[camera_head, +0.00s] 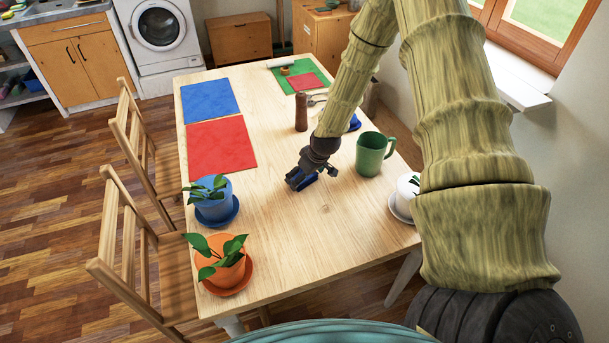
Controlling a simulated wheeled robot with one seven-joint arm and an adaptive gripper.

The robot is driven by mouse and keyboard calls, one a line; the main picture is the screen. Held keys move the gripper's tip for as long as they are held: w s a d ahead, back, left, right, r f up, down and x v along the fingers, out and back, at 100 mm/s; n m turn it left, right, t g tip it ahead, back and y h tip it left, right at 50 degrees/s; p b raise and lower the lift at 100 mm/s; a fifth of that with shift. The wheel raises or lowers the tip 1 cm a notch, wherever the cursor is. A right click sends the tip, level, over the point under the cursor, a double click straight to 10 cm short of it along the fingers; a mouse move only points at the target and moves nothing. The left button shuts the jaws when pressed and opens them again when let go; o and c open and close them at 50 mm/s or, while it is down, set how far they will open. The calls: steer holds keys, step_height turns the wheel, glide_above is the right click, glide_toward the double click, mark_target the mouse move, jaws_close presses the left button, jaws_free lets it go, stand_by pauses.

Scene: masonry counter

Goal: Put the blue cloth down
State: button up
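My gripper (299,182) is low over the middle of the wooden table (290,240), left of the green mug. A flat blue mat (209,100) lies at the table's far left, with a flat red mat (221,146) nearer.
A green mug (373,155) stands right of my gripper. A brown pepper mill (301,112) and a partly hidden blue object (354,122) are behind it. Blue (212,202) and orange (226,271) plant pots stand left, a white pot (404,197) right. The front middle is clear.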

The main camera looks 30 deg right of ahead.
steer(key=shift+r, duration=0.15)
steer(key=b+v, duration=0.3)
steer(key=v, duration=0.9)
stand_by(0.7)
